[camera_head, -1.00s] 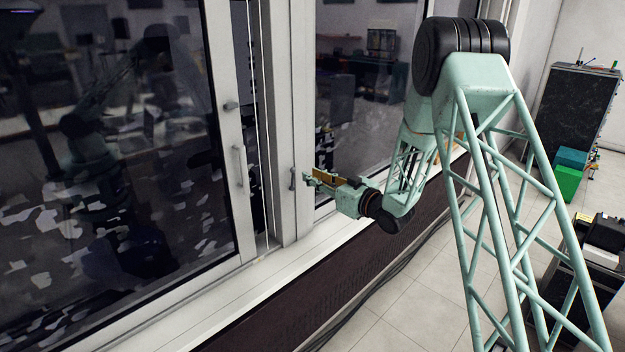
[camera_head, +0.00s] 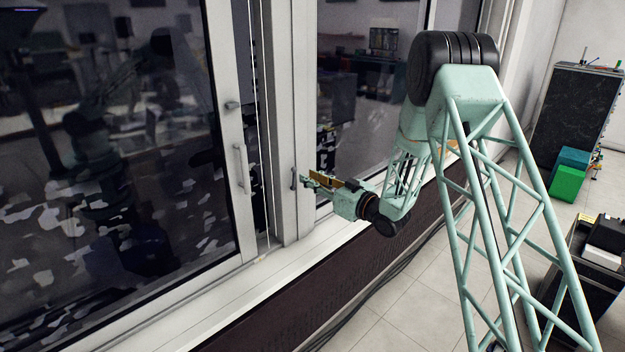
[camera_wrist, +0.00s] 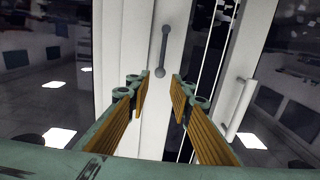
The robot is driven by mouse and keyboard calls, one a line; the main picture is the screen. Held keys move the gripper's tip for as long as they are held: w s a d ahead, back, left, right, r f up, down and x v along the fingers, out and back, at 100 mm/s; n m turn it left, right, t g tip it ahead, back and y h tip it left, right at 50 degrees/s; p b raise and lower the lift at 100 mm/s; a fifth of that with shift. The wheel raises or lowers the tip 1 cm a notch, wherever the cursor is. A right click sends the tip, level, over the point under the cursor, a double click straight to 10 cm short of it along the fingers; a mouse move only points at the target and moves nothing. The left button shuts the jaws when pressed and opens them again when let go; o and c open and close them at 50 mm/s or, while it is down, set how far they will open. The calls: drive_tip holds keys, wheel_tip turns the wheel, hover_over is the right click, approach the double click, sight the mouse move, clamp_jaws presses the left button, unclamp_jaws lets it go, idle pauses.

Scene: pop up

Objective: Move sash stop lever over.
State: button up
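A dark grey lever (camera_head: 294,178), which I take as the sash stop lever, is mounted upright on the white window post. In the wrist view the lever (camera_wrist: 164,51) has a round knob at each end and stands upright, straight ahead beyond my fingertips. My gripper (camera_head: 307,179) is just right of the lever in the head view. In the wrist view my gripper (camera_wrist: 160,84) is open, its two yellow-ribbed fingers apart with nothing between them. Whether a fingertip touches the lever cannot be told.
The handle (camera_wrist: 240,108) is at the right in the wrist view. A white sill (camera_head: 225,305) runs below. Open floor (camera_head: 400,305) lies to the right.

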sight(296, 170)
drive_tip(key=shift+p+x, duration=0.55)
drive_tip(key=shift+x, duration=1.3)
drive_tip(key=shift+b+x, duration=0.65)
drive_tip(key=shift+x, duration=0.9)
drive_tip(key=c, duration=0.5)
drive_tip(key=shift+o, duration=0.2)
drive_tip(key=shift+s+a+f+n, duration=0.1)
drive_tip(key=shift+s+a+n, duration=0.35)
drive_tip(key=shift+n, duration=0.4)
drive_tip(key=shift+s+a+f+n, duration=0.1)
drive_tip(key=shift+s+a+n, duration=0.35)
drive_tip(key=shift+n, duration=0.4)
drive_tip(key=s+a+f+n, duration=0.4)
drive_tip(key=f+n, duration=0.4)
drive_tip(key=n, duration=0.7)
drive_tip(key=shift+s+f, duration=0.2)
drive_tip(key=shift+f, duration=0.15)
